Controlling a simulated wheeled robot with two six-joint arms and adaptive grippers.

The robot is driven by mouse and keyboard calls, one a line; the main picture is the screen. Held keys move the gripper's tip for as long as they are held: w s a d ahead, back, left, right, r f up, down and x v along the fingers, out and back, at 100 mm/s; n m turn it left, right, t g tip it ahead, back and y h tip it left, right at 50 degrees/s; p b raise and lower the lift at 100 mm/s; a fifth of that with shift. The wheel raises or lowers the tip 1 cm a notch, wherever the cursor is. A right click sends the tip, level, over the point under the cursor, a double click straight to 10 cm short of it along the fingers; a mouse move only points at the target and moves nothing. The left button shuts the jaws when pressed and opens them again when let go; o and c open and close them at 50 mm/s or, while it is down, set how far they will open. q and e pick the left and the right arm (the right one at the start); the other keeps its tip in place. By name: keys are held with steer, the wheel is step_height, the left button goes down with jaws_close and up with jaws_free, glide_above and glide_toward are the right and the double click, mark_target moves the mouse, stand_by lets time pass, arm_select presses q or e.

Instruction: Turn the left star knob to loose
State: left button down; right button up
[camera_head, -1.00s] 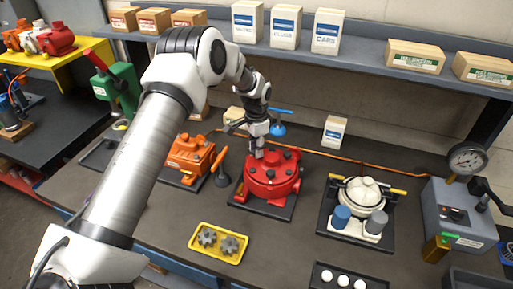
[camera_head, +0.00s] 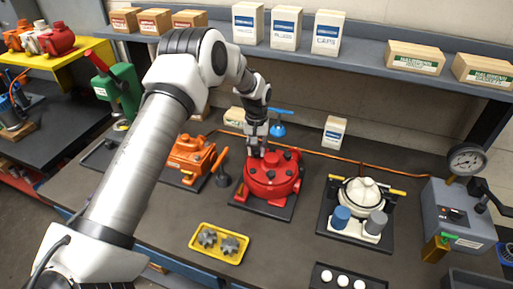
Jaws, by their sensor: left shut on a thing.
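A red round motor housing (camera_head: 271,178) with several dark knobs on top stands on a black tray (camera_head: 262,208) in the middle of the bench. My left gripper (camera_head: 254,153) reaches down at the housing's upper left edge. It is shut on a dark star knob there, which the fingers mostly hide. Which way the knob is turned cannot be told. Other dark knobs (camera_head: 271,175) show on the housing's top. My right gripper is not in view.
An orange motor (camera_head: 190,155) stands to the left and a white pot-like unit (camera_head: 362,193) to the right. A yellow tray (camera_head: 220,243) with two grey star-shaped parts lies in front. A blue-topped stand (camera_head: 278,128) is close behind the gripper.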

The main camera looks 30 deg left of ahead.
arm_select(q)
steer(key=n, duration=0.5)
steer(key=shift+s+d+f+n+p, duration=0.1)
steer(key=shift+s+f+n+p, duration=0.1)
steer(key=shift+n+p, duration=0.15)
steer(key=n, duration=0.4)
steer(key=shift+n+p, duration=0.25)
steer(key=shift+p, duration=0.1)
steer(key=n+p, duration=0.1)
steer(key=n, duration=0.9)
steer(key=shift+p, duration=0.4)
steer(key=c, duration=0.9)
jaws_free()
steer(key=shift+w, duration=0.1)
